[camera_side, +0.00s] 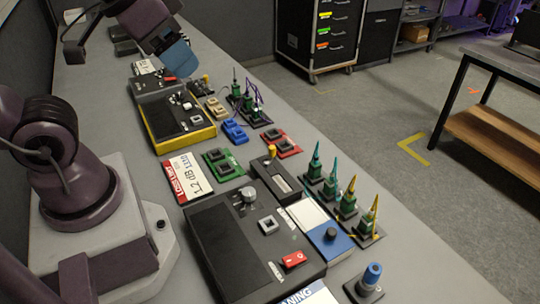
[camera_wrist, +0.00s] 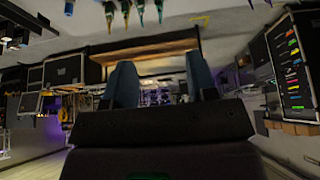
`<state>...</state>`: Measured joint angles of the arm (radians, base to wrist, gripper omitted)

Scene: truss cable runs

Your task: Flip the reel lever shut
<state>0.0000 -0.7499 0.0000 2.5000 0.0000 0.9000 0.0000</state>
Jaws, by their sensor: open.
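No part is clearly marked as the reel lever. A likely candidate is the small black unit (camera_side: 277,184) with a pale window and an upright yellow piece (camera_side: 271,151) at its back end, in the middle of the bench; whether that piece is the lever I cannot tell. My gripper (camera_side: 180,62) is raised over the far part of the bench, well away from that unit. In the wrist view my gripper (camera_wrist: 162,88) shows two separated blue-grey fingers with nothing between them. That view looks out across the room, upside down, and the unit is not identifiable there.
A large black box (camera_side: 230,235) with a knob and red switch stands in front. A yellow-edged black box (camera_side: 178,124) is farther back. Green, blue and red small blocks, a red-and-white label card (camera_side: 187,178) and several pointed connectors (camera_side: 314,165) crowd the bench. The right bench edge is close to the connectors.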

